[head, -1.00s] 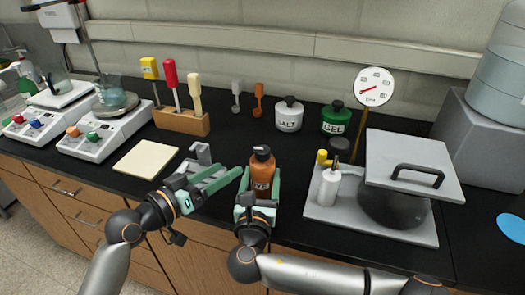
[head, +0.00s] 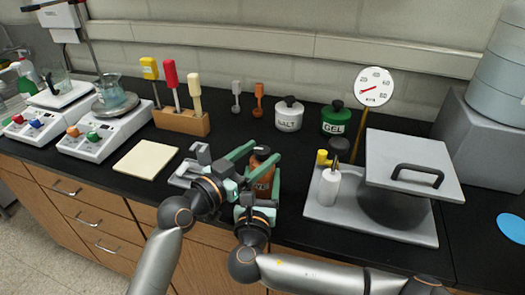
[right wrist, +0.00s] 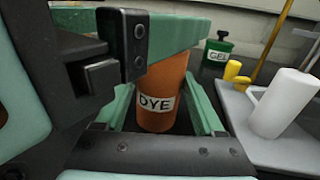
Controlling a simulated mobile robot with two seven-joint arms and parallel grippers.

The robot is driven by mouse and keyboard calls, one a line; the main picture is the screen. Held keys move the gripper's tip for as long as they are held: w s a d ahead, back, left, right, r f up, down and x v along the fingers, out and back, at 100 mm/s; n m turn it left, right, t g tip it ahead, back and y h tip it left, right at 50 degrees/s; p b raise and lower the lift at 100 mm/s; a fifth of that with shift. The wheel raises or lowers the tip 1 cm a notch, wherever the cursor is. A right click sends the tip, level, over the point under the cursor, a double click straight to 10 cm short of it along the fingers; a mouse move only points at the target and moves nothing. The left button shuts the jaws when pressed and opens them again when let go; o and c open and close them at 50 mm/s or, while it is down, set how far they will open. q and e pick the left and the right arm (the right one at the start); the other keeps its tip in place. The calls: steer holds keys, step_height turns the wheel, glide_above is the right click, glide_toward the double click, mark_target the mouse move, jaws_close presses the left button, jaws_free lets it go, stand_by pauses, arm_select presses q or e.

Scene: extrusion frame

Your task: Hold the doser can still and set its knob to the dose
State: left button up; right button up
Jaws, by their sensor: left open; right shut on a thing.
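The doser can (head: 264,182) is orange with a dark top and stands upright on the black bench. Its DYE label shows in the right wrist view (right wrist: 157,104). My right gripper (head: 260,190) is shut on the can's body from the front, one green finger on each side. My left gripper (head: 258,156) is open at the top of the can, its fingers on either side of the dark knob (head: 261,150). In the right wrist view a left finger crosses in front of the can's top and hides the knob. The dose marks are not readable.
SALT (head: 289,117) and GEL (head: 335,121) jars stand behind. A pale pad (head: 146,160) lies left.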

arm_select(q)
steer(key=shift+x, duration=0.9)
steer(key=shift+a, duration=0.1)
jaws_close()
